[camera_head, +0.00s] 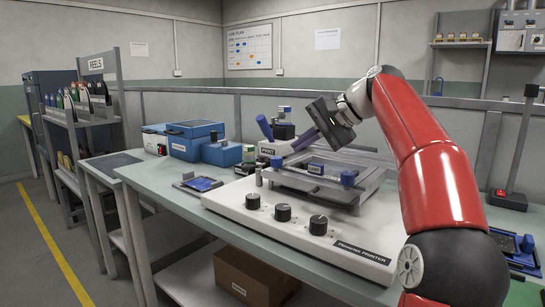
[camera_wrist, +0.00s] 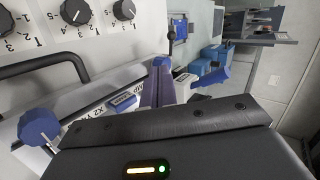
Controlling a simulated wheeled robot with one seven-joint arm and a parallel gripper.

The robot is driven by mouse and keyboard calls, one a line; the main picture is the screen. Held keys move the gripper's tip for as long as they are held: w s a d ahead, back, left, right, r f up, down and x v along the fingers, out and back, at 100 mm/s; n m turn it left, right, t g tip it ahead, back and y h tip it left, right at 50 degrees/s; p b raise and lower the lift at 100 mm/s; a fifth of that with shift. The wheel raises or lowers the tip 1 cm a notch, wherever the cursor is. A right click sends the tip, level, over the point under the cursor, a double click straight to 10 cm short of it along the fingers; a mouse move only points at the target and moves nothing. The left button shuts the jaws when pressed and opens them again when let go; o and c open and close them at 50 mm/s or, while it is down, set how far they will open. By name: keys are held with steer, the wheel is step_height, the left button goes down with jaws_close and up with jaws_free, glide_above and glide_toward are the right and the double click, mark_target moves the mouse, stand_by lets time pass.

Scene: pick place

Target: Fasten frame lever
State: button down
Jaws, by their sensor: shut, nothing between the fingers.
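The printer (camera_head: 290,215) is a white-based machine on the bench, with a grey metal frame (camera_head: 310,183) on top. I cannot tell which is the frame lever. My gripper (camera_head: 298,146) is shut and empty above the frame's left part.
Three black dials (camera_head: 283,212) line the printer's front. A blue tray (camera_head: 202,184) lies left of it, with blue boxes (camera_head: 195,140) behind. The bench's front left is clear.

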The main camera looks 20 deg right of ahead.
steer(key=b+x, duration=0.1)
steer(key=x, duration=0.9)
steer(key=shift+w+a, duration=0.75)
steer(key=shift+a, duration=0.1)
steer(key=shift+w+a+f, duration=0.25)
steer(key=shift+w+a, duration=0.2)
steer(key=shift+w, duration=0.05)
